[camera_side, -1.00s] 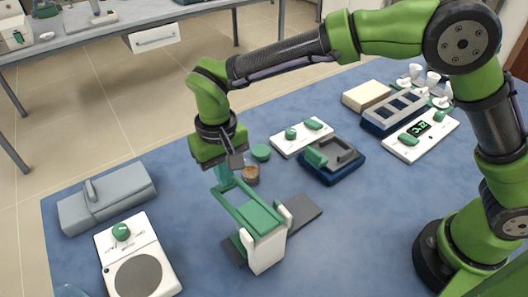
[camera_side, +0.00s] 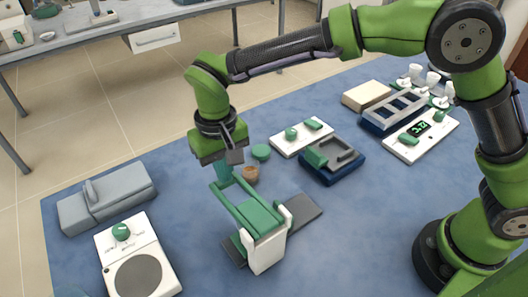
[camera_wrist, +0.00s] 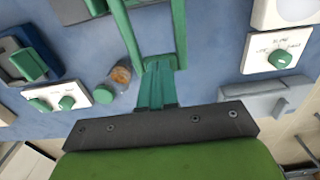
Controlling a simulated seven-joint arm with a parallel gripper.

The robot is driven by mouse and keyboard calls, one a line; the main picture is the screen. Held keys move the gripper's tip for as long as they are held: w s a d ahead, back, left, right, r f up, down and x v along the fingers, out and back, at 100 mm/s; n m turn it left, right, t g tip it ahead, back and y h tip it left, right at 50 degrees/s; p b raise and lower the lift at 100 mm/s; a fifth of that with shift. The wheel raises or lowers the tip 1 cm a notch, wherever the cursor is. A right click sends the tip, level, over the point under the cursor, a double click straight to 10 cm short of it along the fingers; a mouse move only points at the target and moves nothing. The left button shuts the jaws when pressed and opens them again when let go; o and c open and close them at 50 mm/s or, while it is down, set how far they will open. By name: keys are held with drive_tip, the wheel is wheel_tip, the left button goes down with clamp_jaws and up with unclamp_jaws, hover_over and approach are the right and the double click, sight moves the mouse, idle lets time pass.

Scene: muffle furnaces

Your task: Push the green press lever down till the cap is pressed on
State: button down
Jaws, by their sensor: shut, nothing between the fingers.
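The press has a white body (camera_side: 268,252) and a green lever (camera_side: 228,205), a frame with two long arms, raised at a slant toward the upper left. In the wrist view the lever's arms (camera_wrist: 180,30) run on both sides to its near end. My gripper (camera_side: 223,172) is shut and empty, with teal fingers pointing down at the lever's free end. The fingertips also show in the wrist view (camera_wrist: 157,68), at or against that end; exact contact is unclear. The cap is not clearly visible in the press.
A grey box (camera_side: 108,198) and a white hotplate-like device (camera_side: 138,262) stand left. A dark blue device (camera_side: 332,162) is to the right.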

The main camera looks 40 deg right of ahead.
wheel_tip(320, 180, up, 9)
idle(1.0)
drive_tip(key=shift+w+a, duration=0.1)
drive_tip(key=s+d+r+m+t, duration=0.1)
drive_tip(key=s+d+t, duration=0.1)
drive_tip(key=s+d, duration=0.3)
drive_tip(key=s+d+r+m+t+y, duration=0.1)
drive_tip(key=s+d, duration=0.4)
drive_tip(key=d, duration=0.8)
drive_tip(key=s+d+r+m+t+y, duration=0.1)
drive_tip(key=s+d+t, duration=0.3)
drive_tip(key=d, duration=0.5)
drive_tip(key=shift+s+d+r+m, duration=0.2)
drive_tip(key=shift+s+r+m, duration=0.05)
drive_tip(key=shift+s+m, duration=0.3)
